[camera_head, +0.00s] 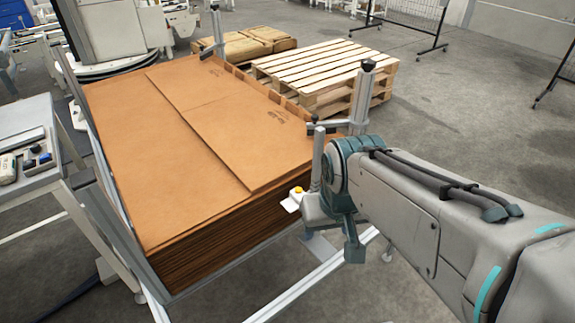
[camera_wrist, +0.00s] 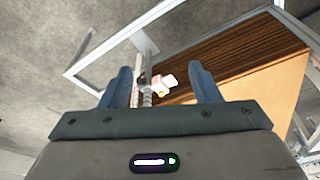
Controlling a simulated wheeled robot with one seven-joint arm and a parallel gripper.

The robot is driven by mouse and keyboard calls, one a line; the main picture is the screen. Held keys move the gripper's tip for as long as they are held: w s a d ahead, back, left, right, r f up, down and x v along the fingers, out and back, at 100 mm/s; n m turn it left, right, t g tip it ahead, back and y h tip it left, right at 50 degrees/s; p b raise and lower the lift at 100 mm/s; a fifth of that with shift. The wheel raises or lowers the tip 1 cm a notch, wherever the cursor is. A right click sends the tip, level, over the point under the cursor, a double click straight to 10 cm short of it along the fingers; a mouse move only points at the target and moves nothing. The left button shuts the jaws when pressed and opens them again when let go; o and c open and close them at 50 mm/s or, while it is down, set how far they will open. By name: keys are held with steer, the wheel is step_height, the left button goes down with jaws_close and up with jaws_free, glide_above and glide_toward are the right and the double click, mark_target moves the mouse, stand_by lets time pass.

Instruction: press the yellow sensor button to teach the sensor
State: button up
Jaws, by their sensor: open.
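The yellow sensor button (camera_head: 297,190) sits on a small white sensor piece (camera_head: 289,204) beside the front right corner of the cardboard stack. In the wrist view the yellow button (camera_wrist: 162,94) shows small and partly unclear, next to the white piece (camera_wrist: 167,81), in the gap between my fingers. My gripper (camera_wrist: 161,72) is open and empty, with its two blue fingers wide apart. In the head view my wrist is just right of the button, and my gripper is partly hidden by my arm. I cannot tell whether it touches anything.
A tall stack of brown cardboard sheets (camera_head: 160,180) lies in a metal frame (camera_head: 310,290). Upright posts (camera_head: 361,98) stand at its right side, close to my arm. Wooden pallets (camera_head: 335,62) are behind. A grey side table (camera_head: 28,125) is at left.

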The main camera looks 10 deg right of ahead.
jaws_close()
stand_by(1.7)
